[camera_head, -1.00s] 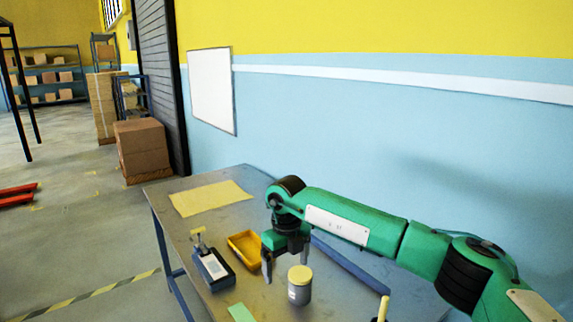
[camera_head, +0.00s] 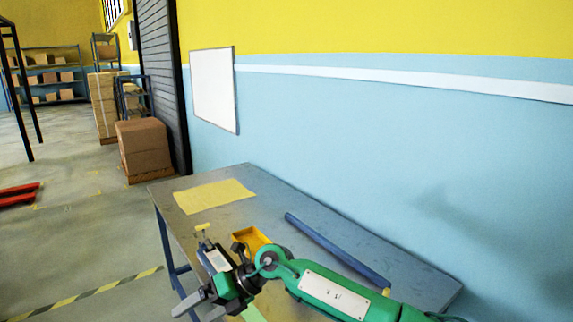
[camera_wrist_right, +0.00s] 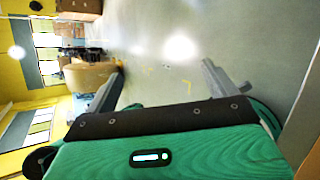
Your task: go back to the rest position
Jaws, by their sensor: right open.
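My right gripper (camera_head: 198,308) is at the lower left of the head view, past the table's near left side, with its fingers pointing left and down. It is open and empty. In the right wrist view its two fingers (camera_wrist_right: 160,85) stand wide apart with only floor and room between them. My green right arm crosses over the front part of the table (camera_head: 270,200). My left gripper is in neither view.
On the table lie a yellow sheet (camera_head: 214,196), a yellow tray (camera_head: 250,238) and a dark blue bar (camera_head: 335,248). Cardboard boxes (camera_head: 143,148) stand on the floor behind.

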